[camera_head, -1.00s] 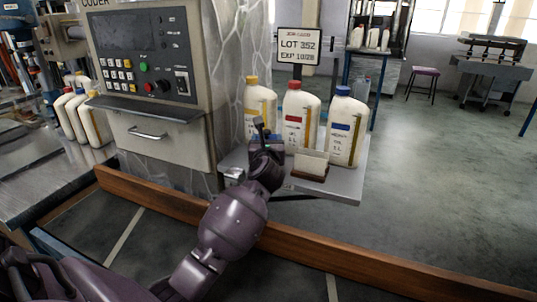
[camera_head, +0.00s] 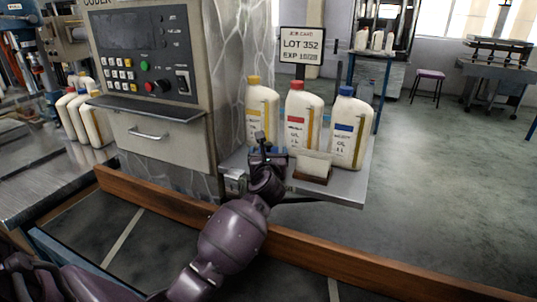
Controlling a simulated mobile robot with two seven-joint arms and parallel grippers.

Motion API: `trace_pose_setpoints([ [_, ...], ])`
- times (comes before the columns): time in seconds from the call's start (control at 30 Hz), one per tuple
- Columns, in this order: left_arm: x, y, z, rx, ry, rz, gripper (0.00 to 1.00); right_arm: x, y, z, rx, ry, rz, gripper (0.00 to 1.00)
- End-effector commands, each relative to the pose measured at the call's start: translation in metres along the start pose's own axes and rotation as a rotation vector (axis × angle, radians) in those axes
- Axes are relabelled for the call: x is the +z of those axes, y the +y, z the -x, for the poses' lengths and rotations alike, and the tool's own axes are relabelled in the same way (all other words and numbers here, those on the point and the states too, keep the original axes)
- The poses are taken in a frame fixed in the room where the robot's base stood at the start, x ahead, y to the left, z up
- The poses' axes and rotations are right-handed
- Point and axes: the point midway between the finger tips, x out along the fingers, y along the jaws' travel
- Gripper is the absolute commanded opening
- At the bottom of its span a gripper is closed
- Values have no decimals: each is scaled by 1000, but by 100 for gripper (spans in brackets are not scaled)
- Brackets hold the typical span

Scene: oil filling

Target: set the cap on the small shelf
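The small shelf (camera_head: 345,190) is a grey ledge on the side of the machine. Three white oil bottles stand on it: yellow-capped (camera_head: 262,108), red-capped (camera_head: 304,112) and blue-capped (camera_head: 350,130). My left gripper (camera_head: 262,148) is over the shelf's left part, in front of the yellow-capped bottle. It points away from me, and its dark fingers blend together, so I cannot tell whether it is open or shut. I see no loose cap; any cap between the fingers is hidden. My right gripper is not in view.
A small card holder (camera_head: 312,168) stands on the shelf in front of the bottles. A lot sign (camera_head: 302,46) rises behind them. The control panel (camera_head: 143,60) is to the left. A wooden rail (camera_head: 300,252) runs below. Bare shelf shows at the front right.

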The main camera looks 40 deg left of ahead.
Motion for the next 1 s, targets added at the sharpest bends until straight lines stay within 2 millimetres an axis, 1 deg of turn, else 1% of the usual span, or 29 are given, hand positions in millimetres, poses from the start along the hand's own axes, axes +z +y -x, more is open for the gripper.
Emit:
trace_pose_setpoints([
  [0.13, 0, 0, 0, 0, 0, 0, 88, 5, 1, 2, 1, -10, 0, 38],
  [0.27, 4, 0, 2, -1, -1, 1, 88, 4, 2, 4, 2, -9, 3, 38],
  [0.37, 4, -1, 15, -2, 0, 3, 88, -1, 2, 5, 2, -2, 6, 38],
  [0.47, 6, 0, 32, -2, -1, 4, 88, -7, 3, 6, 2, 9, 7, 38],
  [0.6, 6, 0, 60, -1, 0, 4, 88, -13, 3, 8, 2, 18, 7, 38],
  [0.8, 5, 0, 95, 1, 0, 3, 88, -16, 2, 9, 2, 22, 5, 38],
  [0.9, 4, 0, 108, -1, 2, 1, 88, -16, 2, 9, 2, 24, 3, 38],
  [1.0, 4, 0, 115, 0, 0, 0, 88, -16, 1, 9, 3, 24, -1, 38],
])
